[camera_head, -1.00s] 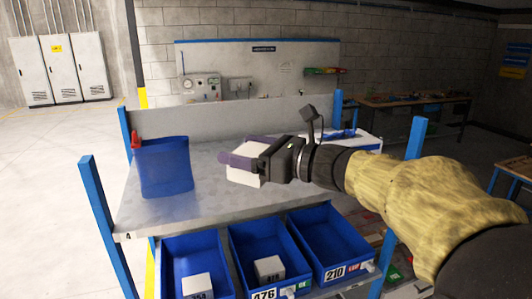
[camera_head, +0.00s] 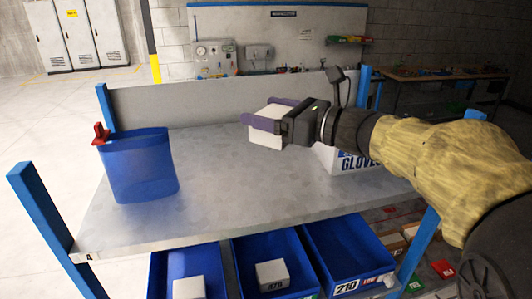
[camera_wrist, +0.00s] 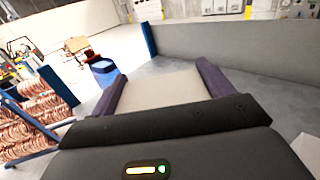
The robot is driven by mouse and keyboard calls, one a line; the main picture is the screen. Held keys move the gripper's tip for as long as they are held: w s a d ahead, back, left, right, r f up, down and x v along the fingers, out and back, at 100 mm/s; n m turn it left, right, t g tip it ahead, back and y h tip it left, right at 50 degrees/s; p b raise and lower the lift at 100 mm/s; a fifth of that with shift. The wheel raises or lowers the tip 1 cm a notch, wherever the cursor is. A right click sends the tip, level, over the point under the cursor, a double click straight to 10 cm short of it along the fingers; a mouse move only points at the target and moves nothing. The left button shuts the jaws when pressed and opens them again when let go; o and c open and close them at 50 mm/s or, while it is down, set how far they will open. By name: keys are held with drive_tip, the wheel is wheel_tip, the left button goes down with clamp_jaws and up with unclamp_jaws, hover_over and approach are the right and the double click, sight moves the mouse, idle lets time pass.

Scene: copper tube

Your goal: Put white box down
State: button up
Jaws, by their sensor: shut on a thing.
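The white box (camera_head: 267,127) is between the purple fingers of my gripper (camera_head: 262,118), which is shut on it. In the head view the box is over the middle of the grey table top (camera_head: 230,190) and appears held above it. In the wrist view the white box (camera_wrist: 165,90) fills the space between the two fingers (camera_wrist: 165,82). The exact height above the table is hard to tell.
A blue bin (camera_head: 140,165) with a red clip (camera_head: 101,134) stands at the table's left. A box marked GLOVES (camera_head: 355,160) stands behind my arm at the right. Blue drawers with white boxes (camera_head: 272,275) sit below the front edge. The table's middle is clear.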

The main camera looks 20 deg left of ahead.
drive_tip(key=shift+s, duration=0.2)
drive_tip(key=f, duration=0.2)
drive_tip(key=f+p, duration=0.1)
drive_tip(key=f, duration=0.1)
drive_tip(key=f+p, duration=0.1)
drive_tip(key=f, duration=0.1)
drive_tip(key=shift+w+f, duration=0.1)
drive_tip(key=shift+w, duration=0.15)
drive_tip(key=shift+s, duration=0.15)
drive_tip(key=shift+f+p, duration=0.75)
drive_tip(key=shift+f, duration=1.15)
drive_tip(key=shift+f, duration=0.1)
drive_tip(key=o, duration=0.9)
